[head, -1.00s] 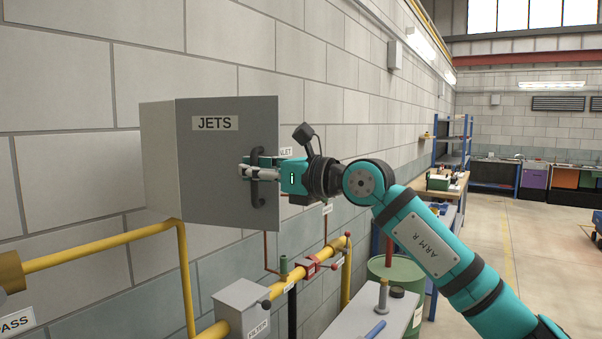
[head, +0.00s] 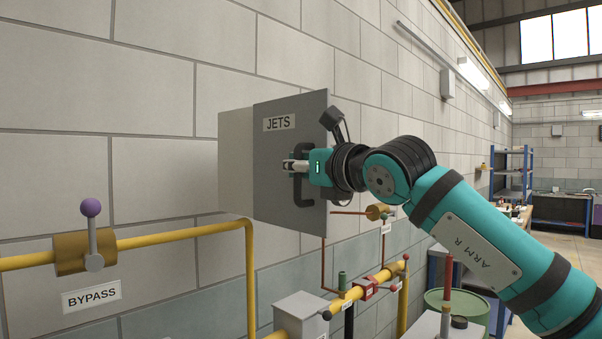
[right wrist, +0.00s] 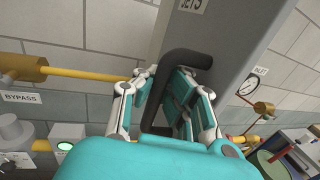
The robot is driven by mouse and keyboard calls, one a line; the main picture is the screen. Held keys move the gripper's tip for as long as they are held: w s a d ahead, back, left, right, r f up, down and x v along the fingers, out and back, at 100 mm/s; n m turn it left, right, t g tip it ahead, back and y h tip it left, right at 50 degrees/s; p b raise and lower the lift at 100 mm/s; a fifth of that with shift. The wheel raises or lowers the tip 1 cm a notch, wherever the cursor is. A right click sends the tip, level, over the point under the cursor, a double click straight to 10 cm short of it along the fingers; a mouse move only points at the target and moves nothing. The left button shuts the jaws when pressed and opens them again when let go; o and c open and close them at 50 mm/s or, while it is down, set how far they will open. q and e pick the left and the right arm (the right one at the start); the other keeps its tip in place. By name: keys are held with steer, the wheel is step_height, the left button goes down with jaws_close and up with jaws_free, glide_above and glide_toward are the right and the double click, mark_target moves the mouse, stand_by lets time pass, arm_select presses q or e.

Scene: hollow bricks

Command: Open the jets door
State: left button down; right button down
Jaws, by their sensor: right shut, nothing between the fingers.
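The grey JETS door (head: 274,185) is on a light box (head: 235,160) on the block wall. Its right edge stands out from the wall, so it looks partly swung open, with the hinge side at left. A dark bar handle (head: 298,190) is on its face; it also shows in the right wrist view (right wrist: 187,57). My right gripper (head: 290,165) is at the handle, its fingers on either side of the bar in the right wrist view (right wrist: 165,78). It is shut without a firm hold on the bar. My left gripper is out of view.
Yellow pipes run below and left of the box, with a BYPASS valve (head: 85,252) with a purple knob. A grey box (head: 300,315), a red valve (head: 372,289) and a green drum (head: 462,303) are lower right. A gauge (right wrist: 252,84) is beside the door.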

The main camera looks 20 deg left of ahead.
steer(key=c, duration=2)
jaws_free()
steer(key=shift+w+f, duration=0.1)
steer(key=shift+f, duration=0.15)
steer(key=o, duration=0.4)
steer(key=shift+s+d+r, duration=0.25)
steer(key=shift+d, duration=0.25)
steer(key=shift+a, duration=0.1)
steer(key=v, duration=1.2)
